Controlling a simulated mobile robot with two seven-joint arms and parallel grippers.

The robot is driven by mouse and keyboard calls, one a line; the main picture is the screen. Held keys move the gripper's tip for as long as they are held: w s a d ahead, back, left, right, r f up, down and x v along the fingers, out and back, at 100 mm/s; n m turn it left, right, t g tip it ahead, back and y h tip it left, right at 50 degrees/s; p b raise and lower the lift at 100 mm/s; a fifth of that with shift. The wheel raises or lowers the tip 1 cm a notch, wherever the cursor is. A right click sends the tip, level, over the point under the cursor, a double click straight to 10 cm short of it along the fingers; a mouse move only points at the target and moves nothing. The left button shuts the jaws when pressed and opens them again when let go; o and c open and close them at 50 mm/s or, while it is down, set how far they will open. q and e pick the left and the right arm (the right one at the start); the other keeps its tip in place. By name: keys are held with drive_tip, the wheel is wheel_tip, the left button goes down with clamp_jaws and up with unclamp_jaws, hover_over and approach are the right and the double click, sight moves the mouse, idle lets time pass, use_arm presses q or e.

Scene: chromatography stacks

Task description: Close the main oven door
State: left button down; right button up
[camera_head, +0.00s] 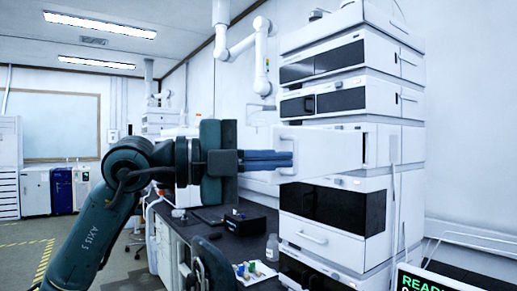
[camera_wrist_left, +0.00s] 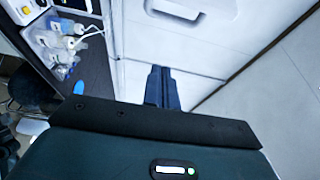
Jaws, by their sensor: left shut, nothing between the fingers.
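The main oven door (camera_head: 335,150) is a plain white panel at mid height on the instrument stack. It stands open, jutting left past the stack's front, with a dark gap at its right edge. A pale loop handle (camera_head: 286,137) is near its left end. My left gripper (camera_head: 291,160) is shut and empty, its blue fingers pointing right at the door's left part, just below the top of the handle. In the left wrist view the shut fingers (camera_wrist_left: 162,75) lie over a white panel; contact cannot be told. My right gripper is not in view.
White stack modules with dark windows (camera_head: 340,92) sit above and below the door. The dark bench (camera_head: 215,222) holds a black vial box (camera_head: 250,224), a clear bottle (camera_head: 272,247) and a small tray of vials (camera_head: 254,272). A READY screen (camera_head: 430,282) is at lower right.

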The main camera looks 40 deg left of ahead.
use_arm(q)
drive_tip(key=shift+w+a+p, duration=0.15)
drive_tip(key=shift+w+p, duration=0.55)
drive_tip(key=shift+w, duration=2.05)
drive_tip(key=shift+a, duration=0.1)
